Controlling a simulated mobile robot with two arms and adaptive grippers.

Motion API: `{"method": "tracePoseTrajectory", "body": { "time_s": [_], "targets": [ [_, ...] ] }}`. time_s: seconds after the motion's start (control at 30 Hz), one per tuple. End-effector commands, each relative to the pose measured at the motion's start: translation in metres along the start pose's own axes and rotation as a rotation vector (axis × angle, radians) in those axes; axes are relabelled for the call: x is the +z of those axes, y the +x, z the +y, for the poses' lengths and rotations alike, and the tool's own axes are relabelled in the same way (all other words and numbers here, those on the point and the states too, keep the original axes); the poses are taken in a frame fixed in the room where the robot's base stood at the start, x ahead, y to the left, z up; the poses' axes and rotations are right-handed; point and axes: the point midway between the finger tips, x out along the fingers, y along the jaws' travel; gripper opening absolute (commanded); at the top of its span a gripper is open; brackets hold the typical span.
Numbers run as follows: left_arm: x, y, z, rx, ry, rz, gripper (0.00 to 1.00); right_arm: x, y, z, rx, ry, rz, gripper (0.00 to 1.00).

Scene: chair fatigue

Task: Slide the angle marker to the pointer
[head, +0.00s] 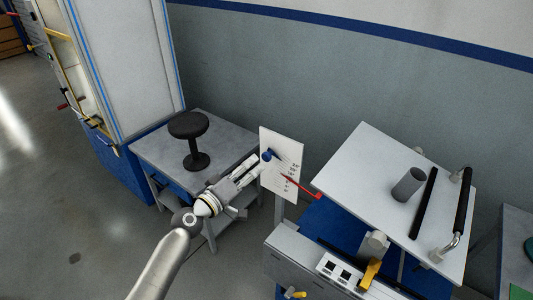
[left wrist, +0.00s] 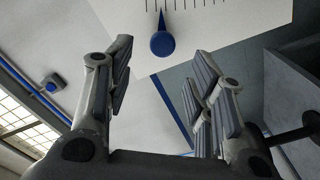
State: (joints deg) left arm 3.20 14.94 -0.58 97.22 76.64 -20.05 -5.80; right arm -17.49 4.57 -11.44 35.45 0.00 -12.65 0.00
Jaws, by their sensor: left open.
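A white scale board (head: 283,188) with printed angle marks stands upright in the middle of the head view. The blue angle marker (head: 267,155) sits on its upper left part. A thin red pointer (head: 301,188) slants across the board's right edge, below and right of the marker. My left gripper (head: 252,166) is open just in front of the marker. In the left wrist view the marker (left wrist: 162,43) is a blue knob with a pointed tip toward the scale lines, beyond the gap between my open fingers (left wrist: 163,62). The pointer is not visible there. My right gripper is not in view.
A tilted white plate (head: 380,165) with a grey cylinder (head: 408,185) and black bars is to the right. A control panel (head: 345,275) stands below it. A grey table (head: 160,150) holding a black stool (head: 190,130) is left of the board.

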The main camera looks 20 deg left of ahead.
Motion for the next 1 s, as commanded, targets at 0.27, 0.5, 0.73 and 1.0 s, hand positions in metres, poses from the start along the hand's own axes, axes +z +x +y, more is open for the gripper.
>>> {"method": "tracePoseTrajectory", "body": {
  "time_s": [0.27,0.5,0.73,1.0],
  "targets": [
    [0.0,0.048,0.001,0.0,-0.002,0.0,0.49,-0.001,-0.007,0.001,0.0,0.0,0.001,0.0],
    [0.0,0.07,-0.001,-0.002,-0.001,0.0,0.49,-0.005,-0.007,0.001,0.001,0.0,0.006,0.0],
    [0.001,0.075,-0.001,-0.002,0.001,-0.001,0.49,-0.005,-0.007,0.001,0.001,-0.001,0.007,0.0],
    [0.001,0.074,-0.001,-0.002,0.001,-0.001,0.36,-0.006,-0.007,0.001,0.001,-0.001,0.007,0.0]
  ]
}}
